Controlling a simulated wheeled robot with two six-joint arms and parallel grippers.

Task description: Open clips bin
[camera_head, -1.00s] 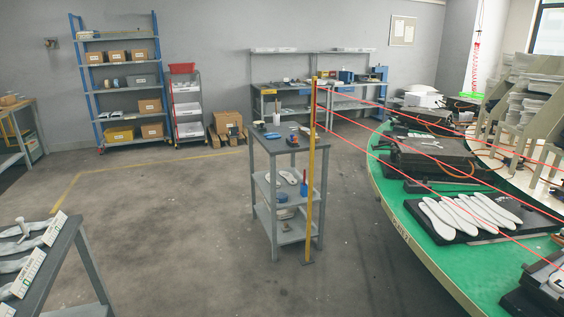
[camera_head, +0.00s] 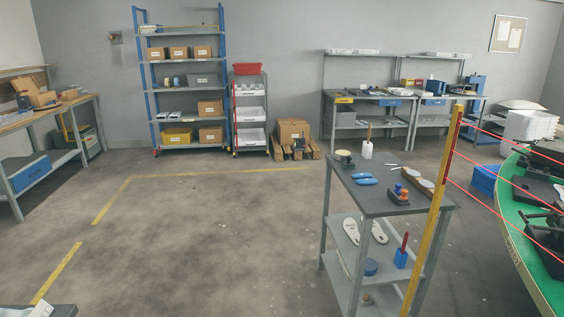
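No bin can be read as the clips bin; the labels are too small. Several bins show in the head view. A yellow bin (camera_head: 178,136) and a grey bin (camera_head: 203,80) sit on the blue-framed shelf (camera_head: 180,93) at the back wall. A red bin (camera_head: 247,69) tops the small rack (camera_head: 250,110) beside it. A blue labelled box or drawer (camera_head: 30,175) is under the workbench at the left. Neither of my grippers is in view.
A grey cart (camera_head: 405,212) with tools and insoles stands at the right. By it is a yellow post (camera_head: 440,190) with red beams to the green carousel (camera_head: 530,262). Cardboard boxes (camera_head: 293,131) stand on a pallet. The marked floor (camera_head: 200,225) at the middle and left is clear.

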